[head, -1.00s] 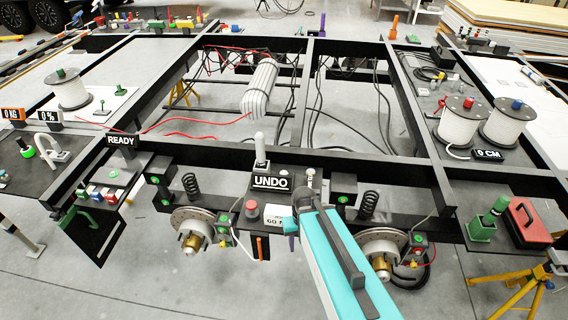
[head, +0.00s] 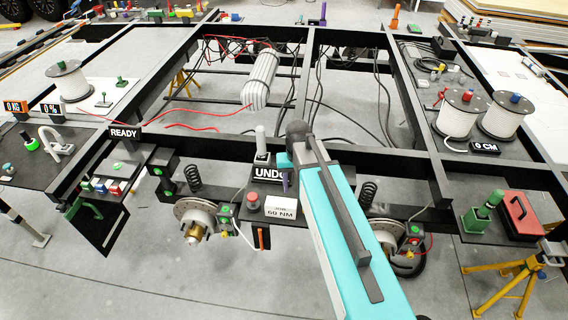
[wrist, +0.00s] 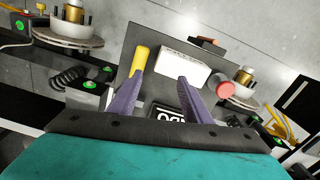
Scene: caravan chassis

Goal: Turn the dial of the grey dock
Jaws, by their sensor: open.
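A dark grey plate (wrist: 190,30) lies under my gripper in the wrist view. It carries a yellow handle (wrist: 139,60), a white box (wrist: 185,62), a red round knob (wrist: 225,90) and a black UNDO sign (wrist: 170,115). The head view shows the UNDO sign (head: 266,174), the red knob (head: 253,202) and the white box marked 60 NM (head: 281,210). I cannot tell which part is the grey dock's dial. My gripper (wrist: 161,78) is open above the plate, its purple fingers apart with nothing between them. My arm hides part of the plate in the head view.
A pale upright post (head: 260,142) stands behind the UNDO sign. Brake hubs (head: 197,218) and dark springs (head: 193,178) flank the plate. Black chassis beams (head: 210,148) run around it. A green holder (head: 477,220) and red box (head: 520,215) stand at the right.

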